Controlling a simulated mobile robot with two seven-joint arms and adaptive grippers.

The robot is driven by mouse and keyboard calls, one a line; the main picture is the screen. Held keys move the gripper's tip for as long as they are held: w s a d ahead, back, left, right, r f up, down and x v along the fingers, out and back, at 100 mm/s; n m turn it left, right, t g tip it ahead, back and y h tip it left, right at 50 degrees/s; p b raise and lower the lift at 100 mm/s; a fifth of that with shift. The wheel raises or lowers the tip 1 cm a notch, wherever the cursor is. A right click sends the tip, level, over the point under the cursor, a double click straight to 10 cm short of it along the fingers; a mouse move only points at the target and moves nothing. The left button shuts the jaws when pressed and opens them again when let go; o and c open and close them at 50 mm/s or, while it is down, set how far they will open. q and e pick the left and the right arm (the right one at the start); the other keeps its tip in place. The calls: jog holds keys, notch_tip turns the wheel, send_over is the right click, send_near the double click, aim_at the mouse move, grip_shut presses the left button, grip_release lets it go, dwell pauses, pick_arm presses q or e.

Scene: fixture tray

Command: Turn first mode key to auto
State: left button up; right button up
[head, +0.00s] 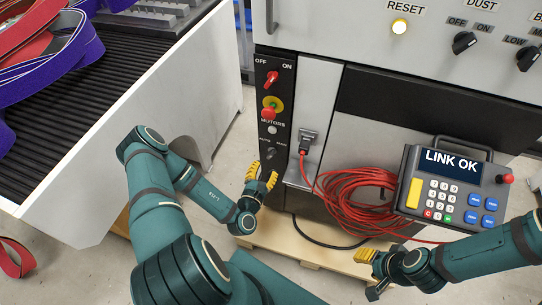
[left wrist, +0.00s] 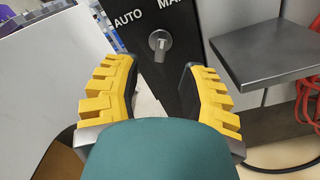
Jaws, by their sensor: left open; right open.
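The mode key is a small grey knob (left wrist: 159,42) on a dark panel, below the labels AUTO on its left and MAN, partly cut off, on its right. Its grip stands roughly upright; I cannot tell exactly which label it points to. In the head view the mode key (head: 271,153) is low on the narrow black control strip (head: 264,90). My left gripper (head: 262,178), with yellow ribbed fingers, is open just below the key. In the left wrist view my left gripper (left wrist: 158,78) has the key beyond and between its fingertips, apart from them. My right gripper (head: 368,273) is open and empty at the lower right.
A red key switch (head: 271,80) and a red stop button (head: 268,113) sit above the mode key. A plug with red cable (head: 345,200) hangs to the right. A keypad unit (head: 452,190) reads LINK OK. A conveyor (head: 110,115) stands left.

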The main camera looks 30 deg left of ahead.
aim_at(269, 157)
pick_arm(q)
jog(key=b+x, duration=0.1)
jog(key=x, duration=0.6)
jog(key=shift+d, duration=0.1)
jog(key=shift+c, duration=0.4)
jog(key=shift+s, duration=0.1)
grip_shut()
